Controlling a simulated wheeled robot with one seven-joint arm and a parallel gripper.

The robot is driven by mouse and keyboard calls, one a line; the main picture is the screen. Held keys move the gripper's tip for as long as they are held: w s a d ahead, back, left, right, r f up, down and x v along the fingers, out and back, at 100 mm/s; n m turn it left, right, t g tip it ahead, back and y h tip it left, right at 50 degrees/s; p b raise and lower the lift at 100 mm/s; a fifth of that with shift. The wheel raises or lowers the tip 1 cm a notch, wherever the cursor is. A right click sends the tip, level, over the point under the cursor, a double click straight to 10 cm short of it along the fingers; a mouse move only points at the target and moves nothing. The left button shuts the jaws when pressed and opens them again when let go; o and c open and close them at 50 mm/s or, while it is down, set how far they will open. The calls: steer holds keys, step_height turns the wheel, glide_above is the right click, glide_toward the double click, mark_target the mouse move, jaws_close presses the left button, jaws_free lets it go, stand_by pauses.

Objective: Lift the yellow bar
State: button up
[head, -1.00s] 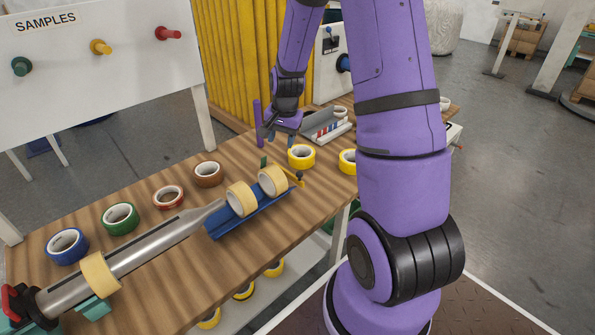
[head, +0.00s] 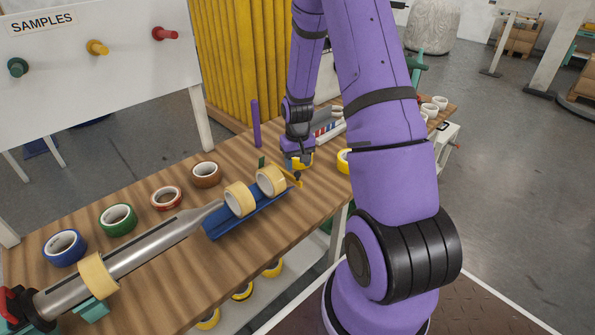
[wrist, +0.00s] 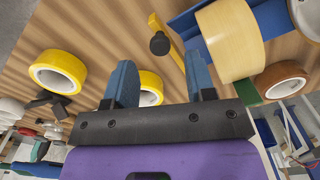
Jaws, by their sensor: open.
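The yellow bar (head: 296,178) is at the far right end of the blue trough (head: 243,216) on the wooden table. In the wrist view, the yellow bar (wrist: 167,38) has a black knob beside it and lies beyond my fingers. My gripper (head: 297,168) is open and empty, close to the bar and apart from it. In the wrist view, my gripper (wrist: 161,84) shows two blue fingers spread apart. A yellow tape roll (wrist: 149,86) shows between them, farther off. My gripper partly hides the bar's end in the head view.
Two tan rolls (head: 240,199) sit on the trough. A metal tube (head: 152,247) carrying another tan roll lies to the left. Another yellow roll (head: 343,161) is to the right.

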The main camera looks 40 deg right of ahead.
mark_target(297, 172)
steer(key=shift+f, duration=1.85)
jaws_close()
